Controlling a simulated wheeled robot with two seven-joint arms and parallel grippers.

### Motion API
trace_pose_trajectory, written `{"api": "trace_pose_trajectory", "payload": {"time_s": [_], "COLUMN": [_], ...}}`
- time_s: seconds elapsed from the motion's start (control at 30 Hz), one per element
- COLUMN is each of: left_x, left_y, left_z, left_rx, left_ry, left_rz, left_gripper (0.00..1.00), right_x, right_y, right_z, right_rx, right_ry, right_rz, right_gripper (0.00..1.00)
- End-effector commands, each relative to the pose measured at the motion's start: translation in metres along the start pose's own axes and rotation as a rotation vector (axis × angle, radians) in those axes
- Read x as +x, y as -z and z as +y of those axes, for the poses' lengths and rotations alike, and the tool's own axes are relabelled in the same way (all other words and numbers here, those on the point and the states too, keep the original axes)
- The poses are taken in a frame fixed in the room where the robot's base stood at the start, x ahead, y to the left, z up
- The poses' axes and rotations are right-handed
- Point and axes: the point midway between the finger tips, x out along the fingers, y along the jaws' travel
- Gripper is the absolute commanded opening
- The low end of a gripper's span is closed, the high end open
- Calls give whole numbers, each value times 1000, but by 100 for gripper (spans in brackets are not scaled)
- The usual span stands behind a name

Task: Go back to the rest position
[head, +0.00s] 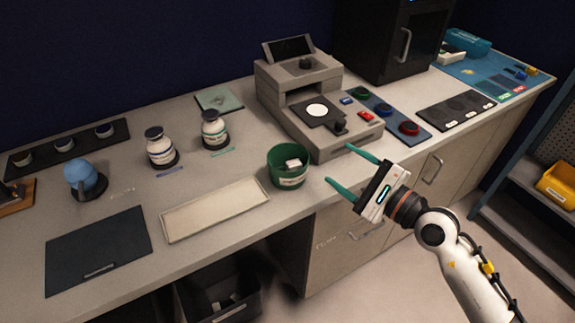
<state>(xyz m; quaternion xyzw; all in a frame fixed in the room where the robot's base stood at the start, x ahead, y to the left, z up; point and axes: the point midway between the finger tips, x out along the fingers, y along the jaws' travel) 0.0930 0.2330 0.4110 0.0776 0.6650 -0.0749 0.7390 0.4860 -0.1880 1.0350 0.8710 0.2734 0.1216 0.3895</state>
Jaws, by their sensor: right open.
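My right gripper (346,166) is open and empty, with its two green fingers spread wide. It hangs in front of the counter's front edge, to the right of a green bin (288,172) with white pieces in it. Its arm comes in from the lower right. My left gripper does not show in the head view.
The counter (240,160) holds a grey machine (345,145), two labelled jars, a blue round object (84,176), a cream tray (214,208) and a dark mat (98,248). A black cabinet (385,40) stands behind. A dark open box (215,295) is below the counter.

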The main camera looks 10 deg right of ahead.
Motion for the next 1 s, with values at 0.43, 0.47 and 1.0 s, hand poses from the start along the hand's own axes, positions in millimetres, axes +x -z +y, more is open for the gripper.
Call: {"api": "trace_pose_trajectory", "payload": {"time_s": [0.43,0.47,1.0], "left_x": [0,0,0], "left_y": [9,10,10], "left_z": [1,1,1], "left_rx": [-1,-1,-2], "left_ry": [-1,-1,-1], "left_rz": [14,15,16], "left_gripper": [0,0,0], "right_x": [-15,-21,-147], "right_y": [29,30,-101], "right_z": [28,35,-81], "right_rx": [551,677,-2567], "right_ry": [-253,-310,1590], "right_rz": [174,207,-254], "right_gripper": [64,64,64]}}
